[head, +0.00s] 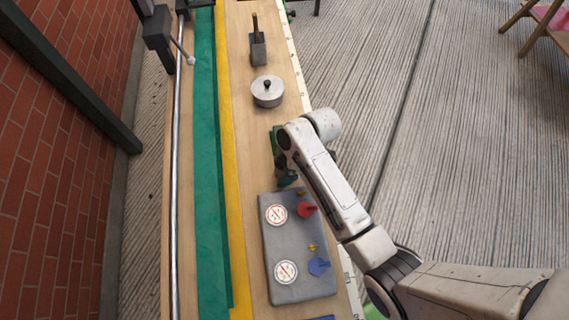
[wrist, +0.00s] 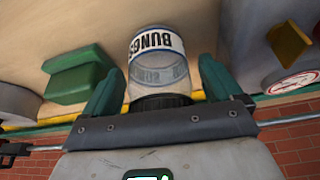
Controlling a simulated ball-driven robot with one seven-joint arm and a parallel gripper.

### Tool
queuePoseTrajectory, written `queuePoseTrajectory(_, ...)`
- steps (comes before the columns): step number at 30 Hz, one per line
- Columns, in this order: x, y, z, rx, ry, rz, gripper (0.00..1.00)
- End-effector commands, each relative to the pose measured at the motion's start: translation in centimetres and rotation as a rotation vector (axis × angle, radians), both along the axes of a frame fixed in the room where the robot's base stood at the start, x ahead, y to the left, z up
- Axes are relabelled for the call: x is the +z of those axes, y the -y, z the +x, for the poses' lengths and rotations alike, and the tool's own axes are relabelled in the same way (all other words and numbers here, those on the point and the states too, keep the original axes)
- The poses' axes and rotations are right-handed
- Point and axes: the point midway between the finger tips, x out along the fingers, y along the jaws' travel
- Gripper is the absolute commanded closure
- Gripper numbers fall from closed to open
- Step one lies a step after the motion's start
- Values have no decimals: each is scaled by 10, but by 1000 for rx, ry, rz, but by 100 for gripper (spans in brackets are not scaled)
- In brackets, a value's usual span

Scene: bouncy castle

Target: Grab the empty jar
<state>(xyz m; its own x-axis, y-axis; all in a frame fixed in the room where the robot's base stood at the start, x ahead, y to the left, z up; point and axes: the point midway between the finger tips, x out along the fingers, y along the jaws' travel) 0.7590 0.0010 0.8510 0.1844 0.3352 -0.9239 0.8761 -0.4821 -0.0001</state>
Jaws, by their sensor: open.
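A clear jar (wrist: 158,78) with a white and blue label reading "BUNGS" stands out in the wrist view, with a black lid or rim at its end near my palm. I see nothing inside it. My gripper (wrist: 160,66) is open, with one green finger on each side of the jar. The right finger is close to the glass; I cannot tell whether either finger touches it. In the head view my gripper (head: 287,178) is low over the bench, and my arm hides the jar there.
A green block (wrist: 78,76) lies left of the jar in the wrist view. A grey board (head: 285,245) with red and blue pieces and round signs lies nearer in the head view. A metal pot (head: 267,92) and a grey block holder (head: 258,50) stand farther along the narrow bench (head: 252,160).

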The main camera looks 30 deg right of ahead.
Motion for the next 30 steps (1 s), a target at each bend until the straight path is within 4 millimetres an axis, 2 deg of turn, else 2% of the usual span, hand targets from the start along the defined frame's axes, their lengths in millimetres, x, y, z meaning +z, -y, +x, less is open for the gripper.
queuePoseTrajectory(2, 0, 0, 0, 0, 0, 0, 12)
queuePoseTrajectory(18, 0, 0, 0, -1, 0, 0, 63)
queuePoseTrajectory(30, 5, 0, 1, -1, 2, 0, 64)
